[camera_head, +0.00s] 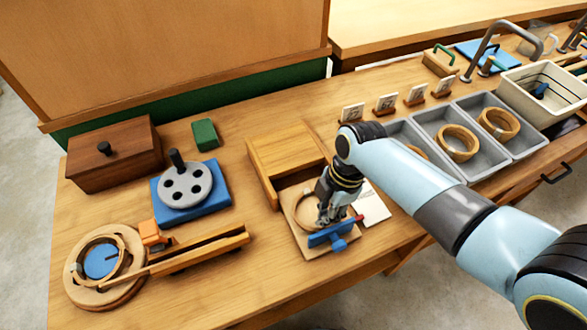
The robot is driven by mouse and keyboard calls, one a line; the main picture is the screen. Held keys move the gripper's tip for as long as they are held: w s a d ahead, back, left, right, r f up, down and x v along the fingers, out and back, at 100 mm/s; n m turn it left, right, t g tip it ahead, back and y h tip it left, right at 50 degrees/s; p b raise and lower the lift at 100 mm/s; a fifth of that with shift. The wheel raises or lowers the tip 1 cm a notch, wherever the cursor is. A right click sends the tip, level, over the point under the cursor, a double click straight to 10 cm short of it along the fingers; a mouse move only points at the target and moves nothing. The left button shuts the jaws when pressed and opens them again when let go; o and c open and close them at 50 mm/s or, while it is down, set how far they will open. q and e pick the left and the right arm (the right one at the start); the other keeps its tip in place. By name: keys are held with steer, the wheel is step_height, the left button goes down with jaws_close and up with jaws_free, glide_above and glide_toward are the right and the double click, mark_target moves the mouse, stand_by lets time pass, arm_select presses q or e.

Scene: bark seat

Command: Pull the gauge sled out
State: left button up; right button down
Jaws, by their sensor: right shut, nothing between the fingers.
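A light wooden fixture board (313,252) lies near the table's front edge, in front of a wooden box (287,153). A wooden ring (304,207) lies on it. A blue block with a knob (338,240), which looks like the gauge sled, sits at the board's front end; a small red tip shows at its right. My right gripper (328,221) points down over the board, just behind the blue block. It is shut and holds nothing. Its fingers partly hide the ring, and I cannot tell whether they touch the block. My left gripper is out of view.
At left are a brown lidded box (115,160), a blue base (212,188) with a grey holed disc, and a round wooden fixture (123,293) with a long rail. Grey trays (428,119) with rings stand at right, partly behind my arm. The front table strip is clear.

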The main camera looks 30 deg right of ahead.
step_height(320, 180, up, 6)
steer(key=w+p, duration=0.1)
steer(key=p, duration=0.5)
steer(key=shift+r, duration=0.25)
